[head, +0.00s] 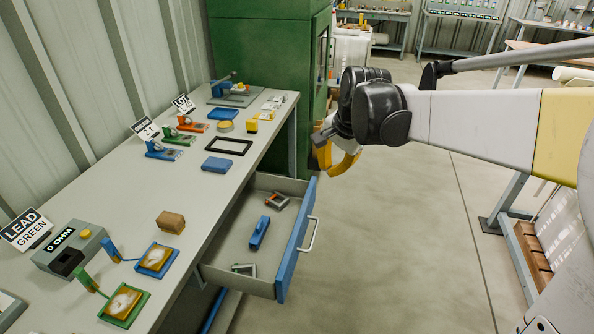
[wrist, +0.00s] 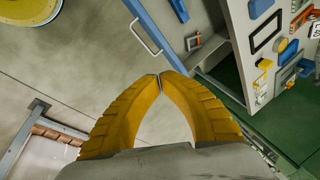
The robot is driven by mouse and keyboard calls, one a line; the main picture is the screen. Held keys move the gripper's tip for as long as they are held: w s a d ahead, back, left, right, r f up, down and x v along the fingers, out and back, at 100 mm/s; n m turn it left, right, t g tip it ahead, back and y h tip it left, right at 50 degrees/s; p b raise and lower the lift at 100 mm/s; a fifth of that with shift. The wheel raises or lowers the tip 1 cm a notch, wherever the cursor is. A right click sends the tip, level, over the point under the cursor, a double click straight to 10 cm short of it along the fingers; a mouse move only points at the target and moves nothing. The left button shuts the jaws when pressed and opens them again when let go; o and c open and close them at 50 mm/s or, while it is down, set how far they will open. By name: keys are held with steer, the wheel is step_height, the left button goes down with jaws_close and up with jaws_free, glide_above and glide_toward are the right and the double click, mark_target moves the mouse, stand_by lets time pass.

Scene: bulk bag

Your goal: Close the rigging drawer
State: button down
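The rigging drawer (head: 287,246) stands pulled out from under the workbench. It has a blue front and a pale bar handle (head: 309,235). Inside lie a blue tool (head: 259,233), a grey-and-orange piece (head: 276,201) and a small grey frame (head: 244,269). My gripper (head: 333,158), with yellow fingers, is in the air beyond the drawer's far front corner, apart from the handle. In the wrist view its fingertips (wrist: 160,77) meet with nothing between them. The blue drawer front (wrist: 157,32) and handle (wrist: 145,37) show there past the fingertips.
The grey workbench (head: 190,205) runs along the corrugated wall and carries several tools, cards and signs. A green cabinet (head: 265,80) stands at its far end. A rack with brown blocks (head: 533,255) is at the right. The floor (head: 400,250) before the drawer is clear.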

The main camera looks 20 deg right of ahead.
steer(key=w+d+f+m+g+y+p, duration=0.1)
steer(key=w+d+f+m, duration=0.5)
steer(key=w+f, duration=0.4)
steer(key=w+d+f+m+g+y+p, duration=0.15)
steer(key=w+d+f+m, duration=0.45)
steer(key=f, duration=0.6)
steer(key=w+a+f+b, duration=0.4)
steer(key=a+f+b, duration=0.2)
steer(key=f, duration=0.3)
steer(key=shift+w+f+m+h, duration=0.15)
steer(key=shift+m+h, duration=0.15)
steer(key=shift+h, duration=0.05)
steer(key=shift+a, duration=0.1)
